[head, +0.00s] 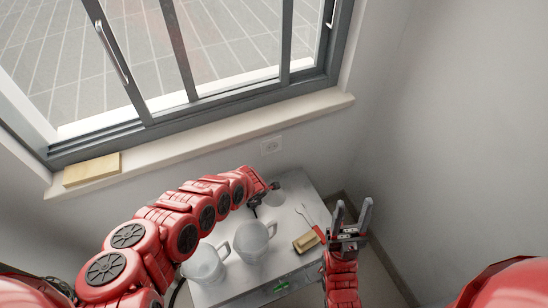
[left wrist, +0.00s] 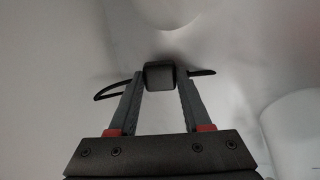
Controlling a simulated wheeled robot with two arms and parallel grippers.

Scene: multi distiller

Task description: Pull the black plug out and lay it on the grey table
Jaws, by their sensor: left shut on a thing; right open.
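The black plug (left wrist: 160,76) is between the fingertips of my left gripper (left wrist: 160,88) in the left wrist view. Thin black strips, perhaps its cord, show on both sides of the fingers. A pale surface with a dark shadow lies just beyond the plug; I cannot tell whether they touch. My right gripper (head: 352,212) is open and empty, at the table's right side, fingers pointing up in the picture.
Two pale mugs or jugs (head: 205,264) (head: 252,240) stand on the table's left and middle part. A yellowish block (head: 307,241) and a fork-like thing (head: 307,214) lie on the right. A window sill (head: 210,139) runs behind. The table's back right is clear.

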